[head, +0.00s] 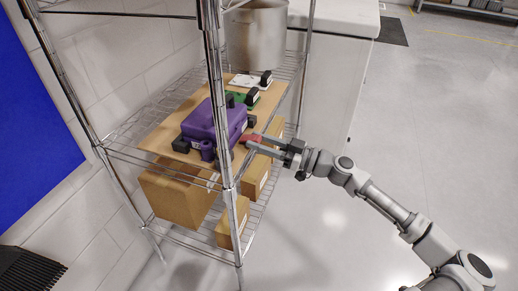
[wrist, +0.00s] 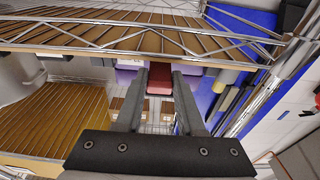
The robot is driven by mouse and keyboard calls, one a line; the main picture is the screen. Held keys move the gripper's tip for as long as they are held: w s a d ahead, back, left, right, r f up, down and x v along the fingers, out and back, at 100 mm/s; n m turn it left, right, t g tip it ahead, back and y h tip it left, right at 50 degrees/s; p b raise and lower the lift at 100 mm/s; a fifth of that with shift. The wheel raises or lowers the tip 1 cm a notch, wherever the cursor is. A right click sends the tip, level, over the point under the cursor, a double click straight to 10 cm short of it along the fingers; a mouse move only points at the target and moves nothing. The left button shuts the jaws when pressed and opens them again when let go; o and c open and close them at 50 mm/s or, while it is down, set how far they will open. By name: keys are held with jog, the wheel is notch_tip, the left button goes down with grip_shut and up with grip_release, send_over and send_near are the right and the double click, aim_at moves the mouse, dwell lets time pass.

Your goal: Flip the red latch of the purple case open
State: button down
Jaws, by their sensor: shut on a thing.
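The purple case (head: 205,122) sits on a wooden board on the wire rack's shelf in the head view. Its red latch (head: 251,139) is on the case's right side, and it also shows in the wrist view (wrist: 160,78). My gripper (head: 256,143) reaches in from the right at the latch. In the wrist view, my gripper (wrist: 160,84) has its two fingers on either side of the red latch, shut on it. A purple part of the case (wrist: 128,76) shows beside the latch there. The finger contact is partly hidden in the head view.
A rack post (head: 217,95) stands close in front of the case. Black and green items (head: 244,98) stand behind it, and a metal pot (head: 256,38) is at the back. Cardboard boxes (head: 180,195) are below. Open floor lies to the right.

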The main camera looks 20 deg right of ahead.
jog(key=shift+f+t+y+b, duration=0.3)
jog(key=shift+y+b, duration=0.1)
jog(key=shift+b, duration=0.15)
jog(key=c, duration=0.5)
grip_release()
jog(key=p+v, duration=0.2)
jog(key=v, duration=1.5)
jog(key=shift+d+f, duration=0.15)
